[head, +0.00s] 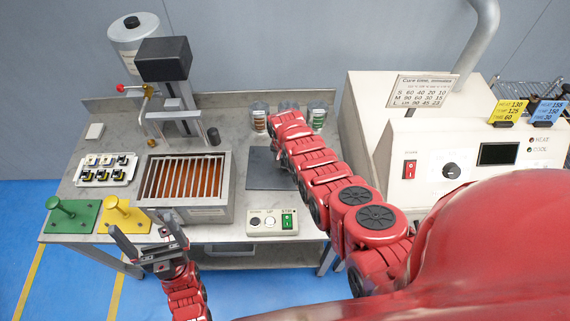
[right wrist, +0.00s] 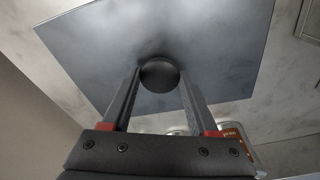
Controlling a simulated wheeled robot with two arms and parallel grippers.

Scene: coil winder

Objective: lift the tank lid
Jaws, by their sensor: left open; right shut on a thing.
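The tank lid is a flat dark grey plate (head: 266,170) with a round black knob (right wrist: 160,74), to the right of the tank. It fills much of the right wrist view (right wrist: 215,45). My right gripper (right wrist: 158,80) is shut on the knob; in the head view my red arm hides it. I cannot tell whether the plate touches the table. The tank (head: 207,214) is a metal box, open on top, with a barred rack over orange-brown contents. My left gripper (head: 142,229) is open and empty, in front of the table's near edge.
A switch box (head: 272,223) stands at the table's front, right of the tank. Glass jars (head: 317,115) stand at the back. Green (head: 72,215) and yellow (head: 124,216) stands are at front left, near a white tray (head: 107,169). A cream oven (head: 365,105) stands at right.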

